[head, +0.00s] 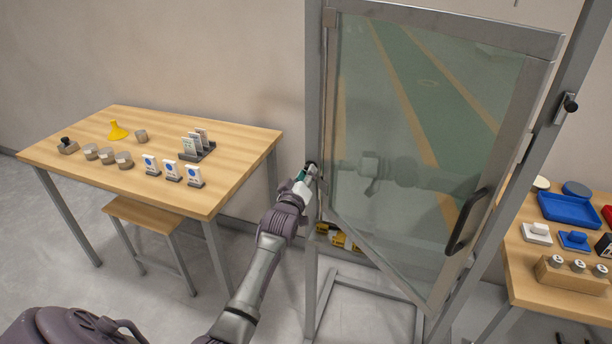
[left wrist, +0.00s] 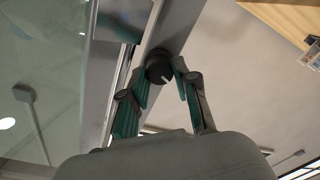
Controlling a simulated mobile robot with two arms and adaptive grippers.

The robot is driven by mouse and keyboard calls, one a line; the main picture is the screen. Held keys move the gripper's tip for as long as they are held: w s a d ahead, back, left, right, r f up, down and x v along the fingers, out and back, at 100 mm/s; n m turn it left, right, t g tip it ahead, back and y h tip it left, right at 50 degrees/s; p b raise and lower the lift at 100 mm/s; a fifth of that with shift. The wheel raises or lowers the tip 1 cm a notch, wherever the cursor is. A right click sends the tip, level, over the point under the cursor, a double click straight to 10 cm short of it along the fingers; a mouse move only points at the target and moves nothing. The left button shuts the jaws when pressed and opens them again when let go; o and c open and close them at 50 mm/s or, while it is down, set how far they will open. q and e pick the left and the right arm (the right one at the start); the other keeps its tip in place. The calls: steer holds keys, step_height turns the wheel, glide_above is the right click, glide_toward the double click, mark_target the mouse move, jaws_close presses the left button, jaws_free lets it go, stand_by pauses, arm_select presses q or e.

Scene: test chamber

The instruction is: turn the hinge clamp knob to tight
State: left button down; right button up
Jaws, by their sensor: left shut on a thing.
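The hinge clamp knob (left wrist: 160,69) is round and black with a pale pointer line, on the grey post in the left wrist view. In the head view the dark knob (head: 312,167) is small and partly hidden by my gripper. My left gripper (head: 305,177) reaches the hinge-side post of the glass door (head: 400,130). In the left wrist view the green-padded fingers of my left gripper (left wrist: 162,80) are shut on the knob, one on each side. The door stands ajar in its grey frame. My right gripper is not in view.
A wooden table (head: 190,205) with small items stands left of my arm, with a stool (head: 145,213) below. Another table (head: 530,285) with blue trays is at the right. The door has a black handle (head: 467,222). Yellow items (head: 340,240) lie low behind the door.

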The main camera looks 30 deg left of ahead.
arm_select(q)
steer(key=shift+m, duration=0.3)
steer(key=shift+f+m+t+h+b, duration=0.15)
steer(key=shift+m+h+b, duration=0.4)
steer(key=shift+m, duration=6.85)
steer(key=shift+r+m+t+h+b, duration=0.2)
steer(key=shift+m+b, duration=0.65)
steer(key=shift+m, duration=6.55)
steer(key=shift+f, duration=0.2)
steer(key=c, duration=0.9)
jaws_free()
